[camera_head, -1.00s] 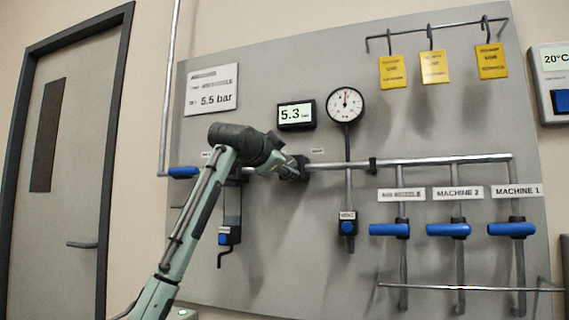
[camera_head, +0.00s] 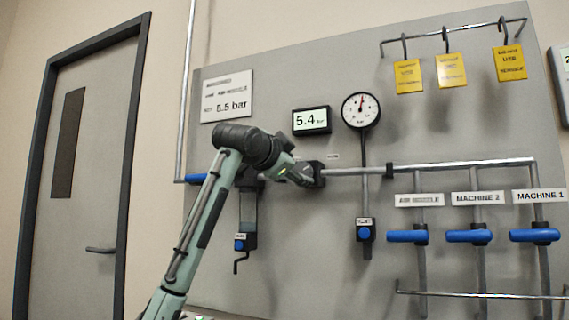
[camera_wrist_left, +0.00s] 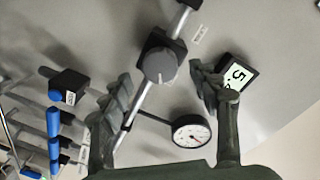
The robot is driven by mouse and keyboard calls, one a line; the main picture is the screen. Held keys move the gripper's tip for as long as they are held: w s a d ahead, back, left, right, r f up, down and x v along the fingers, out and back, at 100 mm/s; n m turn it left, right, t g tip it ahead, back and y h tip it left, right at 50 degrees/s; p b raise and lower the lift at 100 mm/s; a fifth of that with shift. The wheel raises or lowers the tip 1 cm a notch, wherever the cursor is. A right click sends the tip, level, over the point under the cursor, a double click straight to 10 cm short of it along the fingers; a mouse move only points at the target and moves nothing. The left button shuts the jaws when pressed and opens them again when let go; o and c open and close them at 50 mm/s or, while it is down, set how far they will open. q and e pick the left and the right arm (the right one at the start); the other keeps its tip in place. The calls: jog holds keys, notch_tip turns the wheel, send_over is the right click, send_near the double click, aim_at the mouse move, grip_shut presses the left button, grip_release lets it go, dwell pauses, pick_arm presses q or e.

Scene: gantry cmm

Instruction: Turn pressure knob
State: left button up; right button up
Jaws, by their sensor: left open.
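The pressure knob (camera_wrist_left: 160,65) is a dark round knob with a pale line, on the pipe's regulator block. In the head view the dark regulator (camera_head: 318,170) is partly covered by my left gripper (camera_head: 300,177). My left gripper is open in the left wrist view (camera_wrist_left: 161,74), with one finger on each side of the knob; I cannot tell whether they touch it. The digital display (camera_head: 311,120) reads 5.4. The round gauge (camera_head: 361,110) has its red needle near the top. The sign (camera_head: 227,97) reads 5.5 bar. My right gripper is not visible.
Blue-handled valves (camera_head: 470,236) sit under machine labels at the right. A vertical pipe with a blue-button unit (camera_head: 364,232) hangs right of the knob. Yellow tags (camera_head: 451,70) hang above. A grey door (camera_head: 90,170) is at the left.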

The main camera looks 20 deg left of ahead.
pick_arm(q)
jog(key=s, duration=0.8)
jog(key=shift+s+a+r, duration=0.2)
jog(key=shift+s+a, duration=0.1)
jog(key=shift+f, duration=0.1)
